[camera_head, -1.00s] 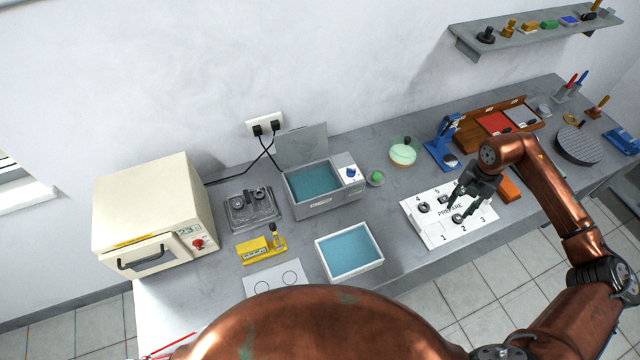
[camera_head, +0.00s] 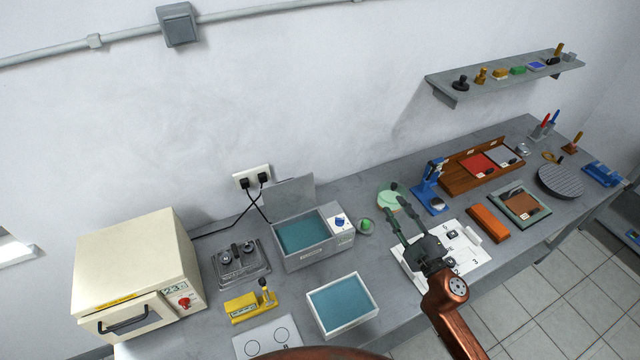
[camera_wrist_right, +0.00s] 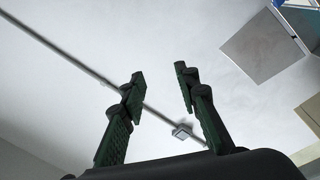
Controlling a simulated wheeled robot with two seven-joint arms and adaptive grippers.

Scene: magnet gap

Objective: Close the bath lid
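The bath (camera_head: 318,256) is a grey box with blue-green liquid and a blue knob on its right end. Its grey lid (camera_head: 290,196) stands raised at the back edge, so the bath is open. A grey panel that looks like the lid (camera_wrist_right: 264,46) shows at the upper right of the right wrist view, beside a blue patch of the bath. My right gripper (camera_head: 391,198) is open and empty, right of the bath, with its fingers pointing to the back. The two spread fingers also show in the right wrist view (camera_wrist_right: 158,84). My left gripper is not in view.
A white tray of blue liquid (camera_head: 368,310) stands in front of the bath. A beige oven (camera_head: 135,262) and a grey device (camera_head: 240,264) stand left. A green button (camera_head: 365,227) and a green-topped dish (camera_head: 384,203) stand right. Black plugs and cables (camera_head: 252,182) are on the wall behind.

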